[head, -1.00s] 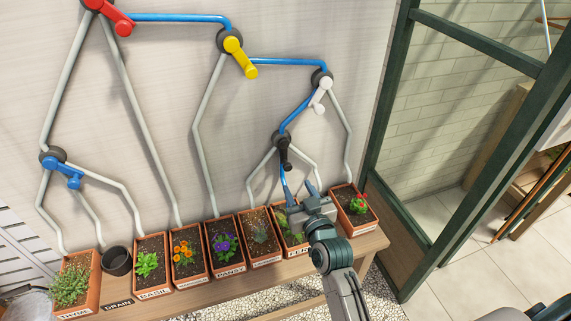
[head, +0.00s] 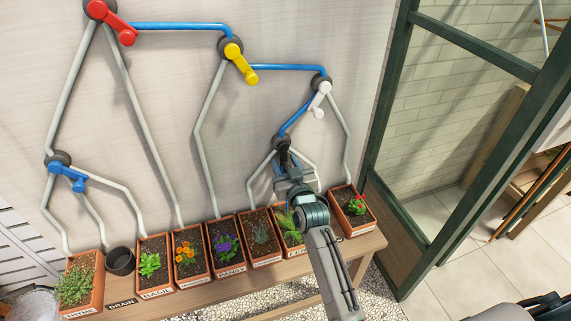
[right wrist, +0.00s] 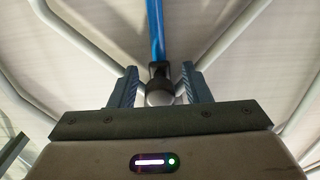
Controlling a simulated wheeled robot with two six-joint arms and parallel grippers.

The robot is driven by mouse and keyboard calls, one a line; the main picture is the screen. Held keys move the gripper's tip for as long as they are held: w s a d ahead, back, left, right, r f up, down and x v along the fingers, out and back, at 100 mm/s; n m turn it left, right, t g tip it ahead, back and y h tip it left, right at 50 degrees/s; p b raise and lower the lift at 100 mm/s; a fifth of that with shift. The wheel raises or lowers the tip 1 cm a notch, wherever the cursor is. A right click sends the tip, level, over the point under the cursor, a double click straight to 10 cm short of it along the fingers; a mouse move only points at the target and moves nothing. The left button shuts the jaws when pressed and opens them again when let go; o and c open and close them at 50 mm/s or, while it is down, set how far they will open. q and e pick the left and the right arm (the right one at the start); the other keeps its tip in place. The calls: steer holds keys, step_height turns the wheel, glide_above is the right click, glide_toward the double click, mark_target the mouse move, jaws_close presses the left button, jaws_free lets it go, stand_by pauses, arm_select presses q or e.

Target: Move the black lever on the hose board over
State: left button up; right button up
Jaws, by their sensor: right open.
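The black lever (head: 284,152) sits on its round dark hub on the hose board (head: 150,80), where a blue pipe comes down from the white lever (head: 320,99). My right gripper (head: 281,163) is at the black lever and hides its lower part. In the right wrist view the black lever (right wrist: 160,72) with its pale rounded end is between the two fingers of my right gripper (right wrist: 160,85). The fingers are open, with a gap on each side of the lever. My left gripper is not in view.
Red (head: 110,22), yellow (head: 241,63) and blue (head: 68,175) levers are elsewhere on the board. A row of planted pots, such as the pansy pot (head: 226,246), and a dark drain cup (head: 120,260) stand on the wooden shelf (head: 200,293) below.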

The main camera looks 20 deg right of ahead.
jaws_close()
steer(key=shift+d+n, duration=0.2)
steer(key=shift+n, duration=0.2)
steer(key=shift+d+r+n+b, duration=0.15)
steer(key=shift+d+n, duration=0.35)
steer(key=shift+n, duration=0.65)
steer(key=shift+d+r+n+b, duration=0.1)
steer(key=shift+d+r+n, duration=0.3)
steer(key=shift+n, duration=0.8)
steer(key=shift+d+r+n+b, duration=0.1)
steer(key=shift+d+n, duration=0.5)
steer(key=shift+n, duration=0.55)
